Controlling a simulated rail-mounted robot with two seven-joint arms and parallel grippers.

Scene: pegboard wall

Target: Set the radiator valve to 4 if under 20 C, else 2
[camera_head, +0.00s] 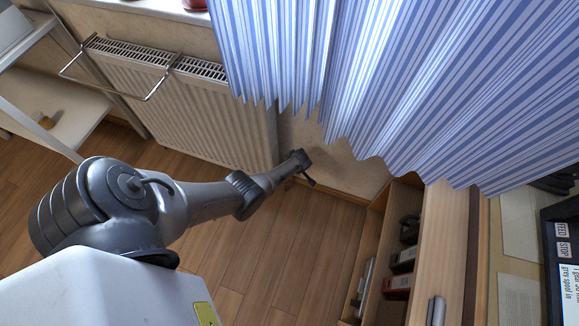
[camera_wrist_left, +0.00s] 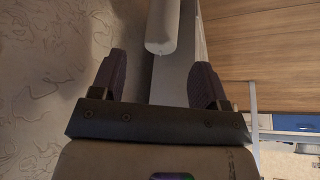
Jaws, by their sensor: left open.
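A white panel radiator (camera_head: 190,110) hangs on the wall under the window sill in the head view. My left gripper (camera_head: 305,168) is at the radiator's lower right end, close to the wall. In the left wrist view the left gripper (camera_wrist_left: 161,80) is open and empty. A pale rounded cylinder (camera_wrist_left: 162,30), which looks like the radiator valve head, lies ahead of and between the two fingers, apart from both. Its numbers cannot be read. The valve is not made out in the head view. No thermometer is seen. My right gripper is in neither view.
A blue striped curtain (camera_head: 400,80) hangs over the wall right of the radiator. A wooden shelf unit (camera_head: 445,240) with several items stands at right. A metal towel rail (camera_head: 148,98) fronts the radiator. A white shelf (camera_head: 60,125) stands left. The wooden floor (camera_head: 285,240) is clear.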

